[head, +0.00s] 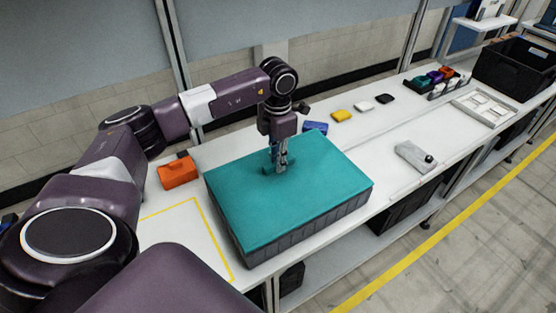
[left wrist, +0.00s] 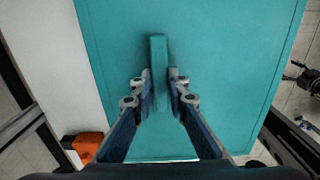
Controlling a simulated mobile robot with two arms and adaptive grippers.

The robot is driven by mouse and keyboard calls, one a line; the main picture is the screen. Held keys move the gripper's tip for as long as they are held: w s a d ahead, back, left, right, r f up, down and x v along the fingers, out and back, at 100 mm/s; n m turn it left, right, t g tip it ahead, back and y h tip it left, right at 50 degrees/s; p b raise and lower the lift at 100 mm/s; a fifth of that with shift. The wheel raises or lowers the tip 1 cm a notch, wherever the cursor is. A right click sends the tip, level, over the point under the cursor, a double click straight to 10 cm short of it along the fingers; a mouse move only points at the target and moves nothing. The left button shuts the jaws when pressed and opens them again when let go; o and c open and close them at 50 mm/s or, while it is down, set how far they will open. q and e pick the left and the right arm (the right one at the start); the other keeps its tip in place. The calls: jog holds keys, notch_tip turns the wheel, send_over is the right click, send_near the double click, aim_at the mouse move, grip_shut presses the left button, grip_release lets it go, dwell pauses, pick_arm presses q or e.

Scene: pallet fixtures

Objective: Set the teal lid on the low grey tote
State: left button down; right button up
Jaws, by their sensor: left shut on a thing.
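The teal lid (head: 310,195) lies flat over the top of the low grey tote (head: 310,226) on the white bench. The lid covers the tote's opening, and only the tote's dark ribbed side walls show below it. I cannot tell whether the lid is fully seated. My left gripper (head: 281,170) points straight down at the lid's middle. In the left wrist view its fingers (left wrist: 160,92) are shut on the lid's raised teal handle (left wrist: 158,60). My right gripper is not in view.
An orange box (head: 178,172) stands left of the tote, near a yellow-outlined area (head: 190,235). Behind lie a blue item (head: 315,128) and a yellow item (head: 341,116). A grey block (head: 415,158) lies to the right. A black crate (head: 515,67) stands far right.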

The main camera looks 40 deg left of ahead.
pick_arm(q)
jog(key=shift+f+b, duration=0.5)
jog(key=shift+f, duration=0.2)
jog(key=c, duration=1.8)
grip_release()
jog(key=shift+c, duration=0.2)
jog(key=shift+r, duration=0.1)
notch_tip(320, 180, up, 12)
jog(key=shift+f, duration=0.1)
